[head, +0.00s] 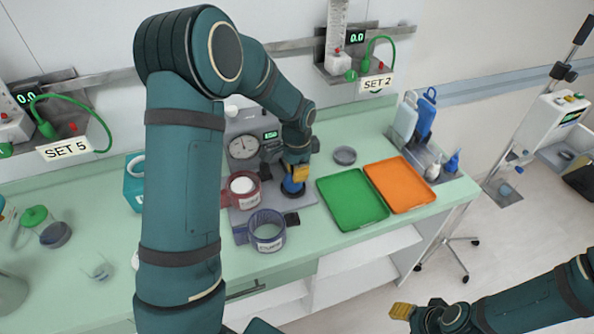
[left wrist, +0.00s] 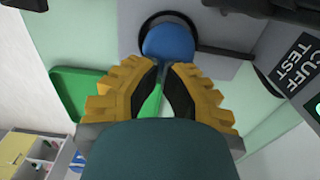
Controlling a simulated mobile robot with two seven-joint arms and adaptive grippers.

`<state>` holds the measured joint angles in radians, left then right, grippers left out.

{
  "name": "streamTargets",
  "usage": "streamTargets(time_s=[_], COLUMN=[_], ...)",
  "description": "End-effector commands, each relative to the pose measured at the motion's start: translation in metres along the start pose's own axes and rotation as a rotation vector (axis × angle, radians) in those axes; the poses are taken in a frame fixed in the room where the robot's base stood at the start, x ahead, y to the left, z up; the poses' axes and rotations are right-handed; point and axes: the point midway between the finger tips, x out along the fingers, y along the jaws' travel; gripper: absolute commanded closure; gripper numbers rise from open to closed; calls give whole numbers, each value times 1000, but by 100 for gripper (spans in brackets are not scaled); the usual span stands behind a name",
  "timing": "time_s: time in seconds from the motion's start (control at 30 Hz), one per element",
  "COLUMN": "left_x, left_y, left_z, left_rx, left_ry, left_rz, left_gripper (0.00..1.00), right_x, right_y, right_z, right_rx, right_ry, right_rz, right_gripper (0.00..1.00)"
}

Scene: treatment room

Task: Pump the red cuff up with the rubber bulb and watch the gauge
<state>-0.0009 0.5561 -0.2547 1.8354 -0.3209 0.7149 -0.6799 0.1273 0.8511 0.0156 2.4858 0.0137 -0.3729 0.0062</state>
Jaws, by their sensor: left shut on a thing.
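The blue rubber bulb (head: 292,188) sits in a dark round holder on the grey cuff-test board. My left gripper (head: 298,174) is over it, with its yellow fingers shut on the bulb. In the left wrist view, the bulb (left wrist: 168,42) shows at the fingertips (left wrist: 165,72). The dark red cuff (head: 240,203) is wrapped around a white-topped cylinder, left of the bulb. The round gauge (head: 243,147) stands behind the cuff; its needle is too small to read. A small green-lit display (head: 270,134) is beside it. My right gripper (head: 405,312) is low at right, away from the bench.
A dark blue cuff (head: 267,236) stands in front of the red one. A green tray (head: 351,200) and an orange tray (head: 400,184) lie to the right. A small grey dish (head: 345,155) sits behind the green tray. Wall units marked SET 5 (head: 66,149) and SET 2 (head: 376,84) hang behind.

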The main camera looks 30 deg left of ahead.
Motion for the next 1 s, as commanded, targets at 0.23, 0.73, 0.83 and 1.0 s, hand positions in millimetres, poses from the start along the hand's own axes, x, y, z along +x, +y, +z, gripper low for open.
streamTargets(time_s=[0.23, 0.73, 0.83, 1.0], left_x=[20, 2, -16, -49], left_y=[0, 2, 3, 3], left_z=[0, -3, -6, -9], left_rx=[1, 1, 1, 0], left_ry=[-2, -2, 1, 5], left_rz=[1, 2, -1, -5], left_gripper=[100, 100, 100, 100], right_x=[10, -3, -14, -22], right_y=[4, -1, -5, -8], right_z=[5, 0, -5, -7], right_rx=[-3, 0, 2, 3], right_ry=[-10, 0, 8, 12], right_rz=[-1, 0, 0, -2], right_gripper=[53, 53, 53, 53])
